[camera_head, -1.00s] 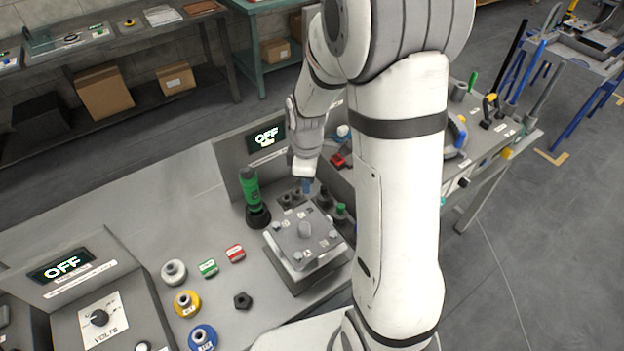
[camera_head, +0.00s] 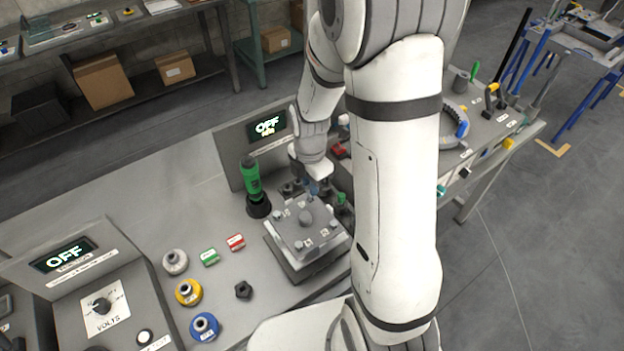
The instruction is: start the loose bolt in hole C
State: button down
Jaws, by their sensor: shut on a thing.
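The grey square plate (camera_head: 290,243) sits on a block on the bench, with a round boss in its middle and small bolt heads and pale labels near its corners. Hole C cannot be picked out, as the labels are unreadable. I cannot tell whether the held thing touches the plate.
A green and black driver (camera_head: 252,185) stands just left of the plate. A screen reading OFF (camera_head: 267,125) stands behind it. Yellow (camera_head: 188,292) and blue (camera_head: 204,327) spools and a dark nut (camera_head: 243,290) lie in front left.

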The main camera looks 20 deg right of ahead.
jog(key=n, duration=0.2)
jog(key=shift+f+n, duration=0.1)
jog(key=shift+n, duration=0.3)
jog(key=n+b, duration=0.1)
jog(key=n, duration=0.4)
jog(key=shift+n, duration=0.3)
jog(key=shift+w+f+b, duration=0.1)
jog(key=shift+f+b, duration=0.85)
dwell(0.6)
jog(key=shift+f+b, duration=0.65)
jog(key=shift+f, duration=0.05)
jog(key=m, duration=0.5)
jog(key=shift+d+b, duration=0.1)
jog(key=shift+b, duration=0.2)
